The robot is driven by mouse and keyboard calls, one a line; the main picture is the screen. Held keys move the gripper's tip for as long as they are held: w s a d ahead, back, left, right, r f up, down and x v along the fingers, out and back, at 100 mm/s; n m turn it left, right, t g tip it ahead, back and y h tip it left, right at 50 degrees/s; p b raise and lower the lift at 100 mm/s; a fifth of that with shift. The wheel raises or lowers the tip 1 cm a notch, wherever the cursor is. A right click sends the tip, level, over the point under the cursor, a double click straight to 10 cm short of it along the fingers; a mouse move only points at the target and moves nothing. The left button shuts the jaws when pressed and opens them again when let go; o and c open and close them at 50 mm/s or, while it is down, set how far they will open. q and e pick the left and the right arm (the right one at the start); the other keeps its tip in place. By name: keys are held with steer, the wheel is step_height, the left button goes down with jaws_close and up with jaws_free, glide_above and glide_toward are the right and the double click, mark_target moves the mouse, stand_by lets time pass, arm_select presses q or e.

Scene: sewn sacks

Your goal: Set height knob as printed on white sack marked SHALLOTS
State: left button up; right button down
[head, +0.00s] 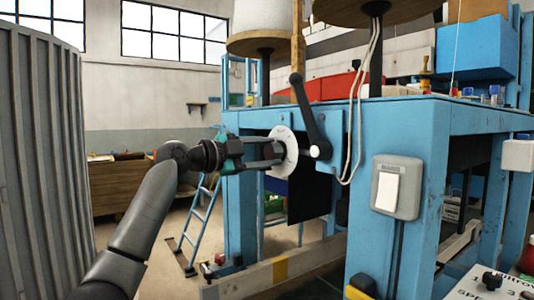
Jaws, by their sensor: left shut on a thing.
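My left gripper (271,153) reaches in from the left and is shut at the front of a round white dial plate (290,146) on the blue machine. The height knob appears to be between its fingers. The fingers hide the knob, so its setting cannot be read. No white sack marked SHALLOTS is in view. My right gripper is not in view.
A black crank lever (307,108) stands just right of the dial, close to my fingers. The blue machine frame (395,150) carries a grey switch box (397,187). A control panel (490,287) is at bottom right. A grey corrugated partition (40,150) stands left.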

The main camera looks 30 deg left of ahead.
arm_select(q)
steer(key=o, duration=1.4)
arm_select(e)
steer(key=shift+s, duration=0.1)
arm_select(q)
steer(key=shift+b+v, duration=1.75)
steer(key=shift+v, duration=5.85)
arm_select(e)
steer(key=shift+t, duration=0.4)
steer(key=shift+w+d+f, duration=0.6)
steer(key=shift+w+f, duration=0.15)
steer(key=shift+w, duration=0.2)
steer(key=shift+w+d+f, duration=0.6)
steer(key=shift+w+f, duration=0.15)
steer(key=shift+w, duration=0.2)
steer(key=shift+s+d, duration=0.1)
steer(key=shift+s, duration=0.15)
